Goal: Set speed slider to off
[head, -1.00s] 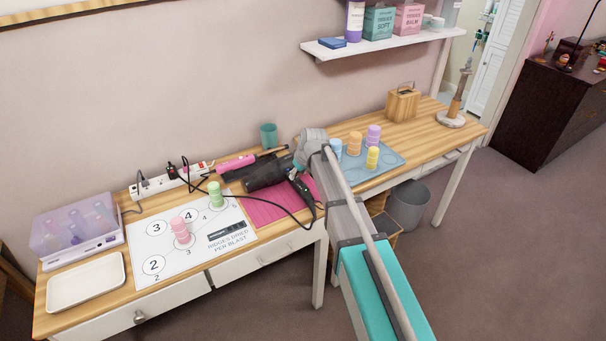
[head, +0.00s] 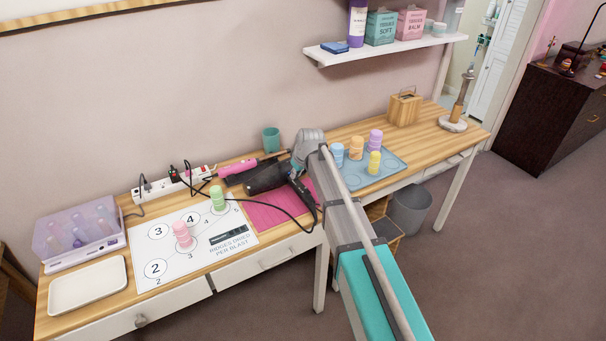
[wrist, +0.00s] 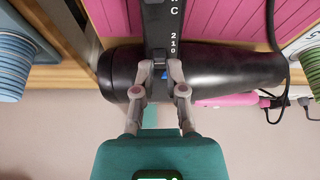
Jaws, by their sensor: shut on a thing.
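A black hair dryer (head: 266,178) lies on the pink mat (head: 268,212) on the desk. In the wrist view its dark barrel (wrist: 225,70) runs across the picture, and its handle (wrist: 161,25) points up, with the marks C, 2, 1, 0 in white. In the head view my wrist hides the fingertips and slider.
A blue tray (head: 392,178) with several coloured cylinders stands right of my arm. A pink styling tool (head: 238,167) and power strip (head: 172,182) lie behind the dryer. A black cord loops over a white numbered sheet (head: 160,218) at left.

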